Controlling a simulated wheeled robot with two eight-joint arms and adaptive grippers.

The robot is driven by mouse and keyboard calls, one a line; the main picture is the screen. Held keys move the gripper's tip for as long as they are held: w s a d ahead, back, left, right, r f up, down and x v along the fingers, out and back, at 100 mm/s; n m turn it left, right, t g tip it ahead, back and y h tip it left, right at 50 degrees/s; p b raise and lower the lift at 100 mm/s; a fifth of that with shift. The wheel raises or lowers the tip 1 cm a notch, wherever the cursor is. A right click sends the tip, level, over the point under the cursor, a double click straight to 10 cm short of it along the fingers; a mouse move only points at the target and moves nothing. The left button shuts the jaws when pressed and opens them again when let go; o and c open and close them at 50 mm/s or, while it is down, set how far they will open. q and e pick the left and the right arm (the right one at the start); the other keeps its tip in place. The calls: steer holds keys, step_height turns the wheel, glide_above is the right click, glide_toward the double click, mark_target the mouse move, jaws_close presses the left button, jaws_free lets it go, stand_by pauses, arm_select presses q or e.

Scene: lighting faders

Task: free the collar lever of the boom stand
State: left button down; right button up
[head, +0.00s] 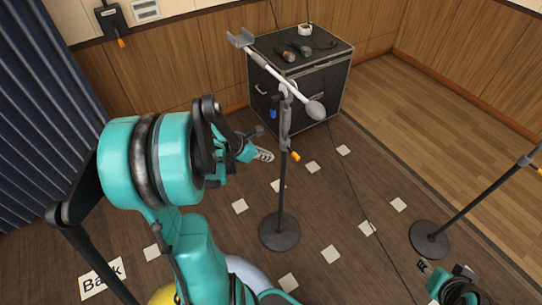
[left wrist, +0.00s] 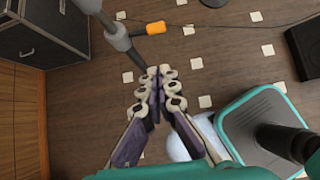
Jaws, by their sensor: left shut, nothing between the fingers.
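The boom stand (head: 284,190) stands upright on a round dark base, with a tilted grey boom (head: 270,68) across its top. Its collar lever (head: 295,156) is orange and sticks out to the right of the pole; it also shows in the left wrist view (left wrist: 155,28). My left gripper (head: 268,155) is shut and empty, just left of the pole at about lever height. In the left wrist view its fingertips (left wrist: 158,72) are together, just below the lever in the picture, apparently apart from it. My right gripper (head: 424,267) is low at the right, too small to read.
A black case (head: 330,92) with tools and a tape roll on top stands behind the stand. A second stand (head: 430,238) is at the right. Pale squares dot the dark floor, and a thin cable crosses it. A curtain (head: 35,110) hangs at the left.

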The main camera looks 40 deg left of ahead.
mark_target(293, 153)
arm_select(q)
steer(key=w+r+b+x, duration=0.1)
steer(key=b+x, duration=0.2)
steer(key=x, duration=0.7)
steer(key=shift+w+d, duration=0.45)
steer(key=shift+w, duration=0.1)
arm_select(e)
step_height(293, 153, down, 4)
